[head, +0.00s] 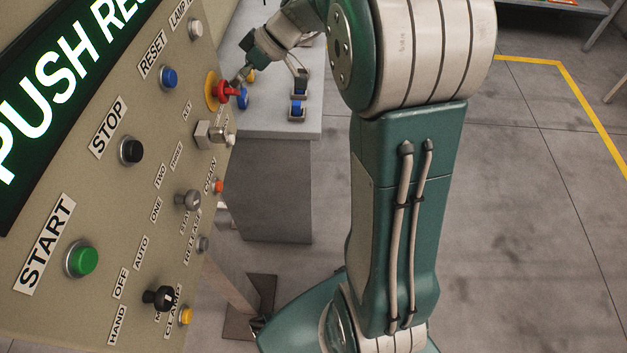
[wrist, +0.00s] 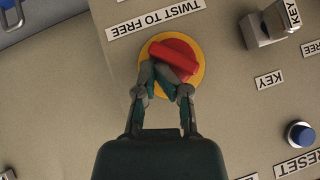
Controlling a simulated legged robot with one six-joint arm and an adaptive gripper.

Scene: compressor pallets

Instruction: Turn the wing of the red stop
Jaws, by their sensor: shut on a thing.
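The red stop (head: 223,91) sits on a yellow disc on the sloped beige panel, near the panel's far right edge in the head view. In the wrist view the red stop (wrist: 184,53) shows with its raised wing (wrist: 174,58) lying slantwise across it. My gripper (wrist: 168,77) is at the wing, its two fingers closed together on it. The fingertips hide part of the wing and of the red cap. In the head view my gripper (head: 238,80) reaches the stop from the right. A label reading TWIST TO FREE (wrist: 155,18) is beside the disc.
A key switch (wrist: 265,30) and a blue RESET button (wrist: 300,134) stick out from the panel near the stop. The panel also carries a black STOP button (head: 131,151) and a green START button (head: 82,259). A grey cabinet (head: 275,190) stands behind.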

